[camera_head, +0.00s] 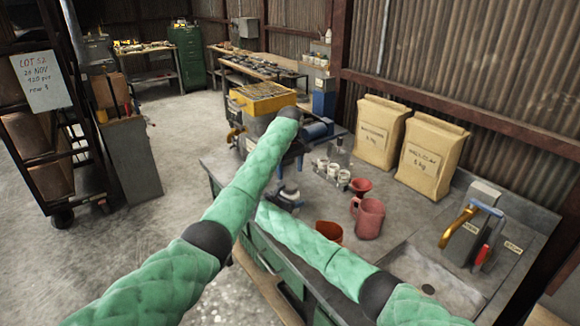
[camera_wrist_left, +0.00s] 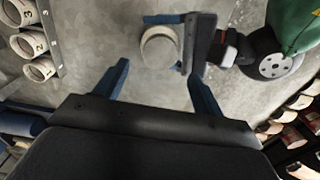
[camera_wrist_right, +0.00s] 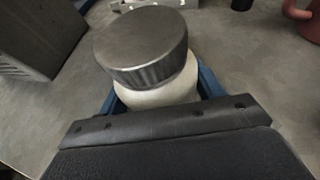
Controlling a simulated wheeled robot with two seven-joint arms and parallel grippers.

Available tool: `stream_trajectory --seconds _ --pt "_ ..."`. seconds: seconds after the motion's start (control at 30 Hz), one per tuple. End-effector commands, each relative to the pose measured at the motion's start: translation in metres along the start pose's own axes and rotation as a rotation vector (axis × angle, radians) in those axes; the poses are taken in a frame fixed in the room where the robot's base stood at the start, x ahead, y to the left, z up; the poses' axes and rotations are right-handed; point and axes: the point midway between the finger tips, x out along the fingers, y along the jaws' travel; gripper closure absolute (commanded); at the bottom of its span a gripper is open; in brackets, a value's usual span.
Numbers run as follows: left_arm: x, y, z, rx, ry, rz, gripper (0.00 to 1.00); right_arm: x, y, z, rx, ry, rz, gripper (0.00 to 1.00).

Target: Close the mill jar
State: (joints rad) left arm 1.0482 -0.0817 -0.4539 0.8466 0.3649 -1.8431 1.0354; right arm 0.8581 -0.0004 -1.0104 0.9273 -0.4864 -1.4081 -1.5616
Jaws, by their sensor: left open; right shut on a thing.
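The mill jar (camera_wrist_right: 160,95) is a white round jar with a dark grey ribbed metal lid (camera_wrist_right: 140,45) on top. My right gripper (camera_wrist_right: 158,88) is shut on the jar body, with the blue fingers at its sides. The lid looks seated over the mouth; I cannot tell whether it is tight. In the left wrist view the jar (camera_wrist_left: 160,45) shows from above, beside my right gripper. My left gripper (camera_wrist_left: 158,70) is open and empty, its two fingers apart above and short of the jar.
A rack of numbered cups (camera_wrist_left: 35,42) stands left of the jar in the left wrist view. On the bench are a red jug (camera_head: 368,218), a red funnel (camera_head: 361,187), an orange-brown pot (camera_head: 329,231), paper sacks (camera_head: 428,155) and a sink (camera_head: 430,275).

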Motion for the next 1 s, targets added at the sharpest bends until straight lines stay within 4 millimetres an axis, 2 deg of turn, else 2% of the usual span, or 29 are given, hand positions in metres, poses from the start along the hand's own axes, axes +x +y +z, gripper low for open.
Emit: stream_trajectory --seconds 0.2,0.4,0.6,0.9,1.0 --pt "0.033 -0.001 0.000 -0.001 -0.002 -0.003 0.31 0.000 0.000 0.000 0.000 0.000 -0.001 0.97" --pt "0.056 -0.001 0.000 0.000 -0.001 -0.003 0.31 0.000 0.000 0.000 0.000 0.000 -0.001 0.97" --pt "0.065 0.000 0.000 0.000 0.000 0.000 0.31 0.000 0.000 0.000 0.000 0.000 -0.001 0.97" --pt "0.066 0.000 0.000 0.000 0.000 0.000 0.31 0.000 0.000 0.000 0.000 0.000 -0.001 0.97" --pt "0.066 0.000 0.000 0.000 0.000 0.000 0.51 0.000 0.000 0.000 0.000 0.000 -0.001 0.97"
